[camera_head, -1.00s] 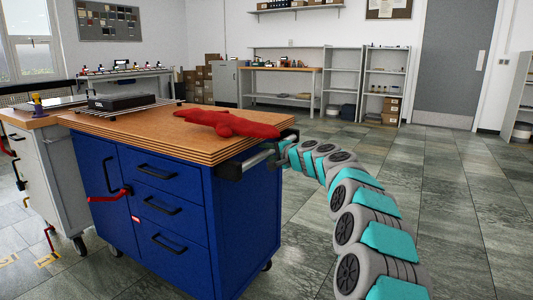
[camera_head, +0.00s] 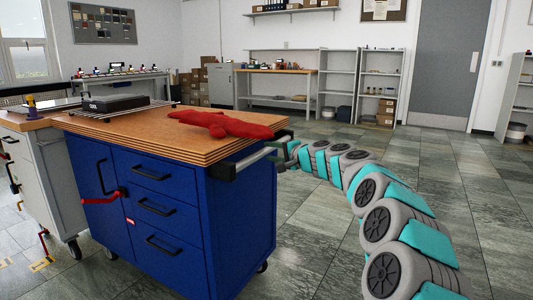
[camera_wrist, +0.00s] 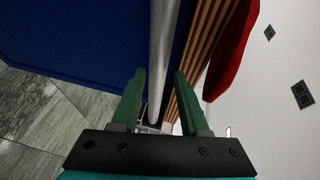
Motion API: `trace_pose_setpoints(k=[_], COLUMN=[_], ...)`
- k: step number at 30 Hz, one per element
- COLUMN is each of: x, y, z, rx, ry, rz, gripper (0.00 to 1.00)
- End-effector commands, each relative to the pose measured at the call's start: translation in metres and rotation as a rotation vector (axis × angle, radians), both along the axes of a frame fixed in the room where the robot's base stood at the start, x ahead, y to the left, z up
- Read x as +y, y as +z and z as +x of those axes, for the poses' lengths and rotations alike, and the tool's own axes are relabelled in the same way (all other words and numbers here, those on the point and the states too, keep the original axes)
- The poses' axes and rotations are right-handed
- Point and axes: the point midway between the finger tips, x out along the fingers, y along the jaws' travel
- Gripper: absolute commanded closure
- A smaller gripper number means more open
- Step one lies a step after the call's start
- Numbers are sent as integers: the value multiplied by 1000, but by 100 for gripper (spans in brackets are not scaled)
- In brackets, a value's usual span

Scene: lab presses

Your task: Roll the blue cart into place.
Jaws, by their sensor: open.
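The blue cart (camera_head: 236,225) stands on the tiled floor, with drawers in front, a wooden top (camera_head: 190,138) and a grey push bar (camera_head: 244,160) along its right end. My gripper (camera_head: 277,147) is at the far end of this bar. In the wrist view its two green fingers (camera_wrist: 157,85) are apart, and the bar (camera_wrist: 162,60) runs between them with gaps showing. The cart's blue side (camera_wrist: 90,35) fills the upper left there. Whether a finger touches the bar cannot be told.
A red cloth (camera_head: 222,124) and a black device (camera_head: 115,103) lie on the cart top. A light grey cabinet (camera_head: 45,190) stands close on the left, with red lever parts between.

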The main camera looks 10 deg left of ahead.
Motion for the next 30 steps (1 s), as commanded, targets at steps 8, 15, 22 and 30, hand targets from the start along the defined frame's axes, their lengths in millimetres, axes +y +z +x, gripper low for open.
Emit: trace_pose_setpoints(k=[8,15,22,30], x=[-21,-26,-26,-15], y=[6,7,7,13], z=[-18,-23,-23,-66], rx=[0,-2,-2,-5], ry=[1,1,1,93], rz=[2,1,1,-66], gripper=[56,56,56,56])
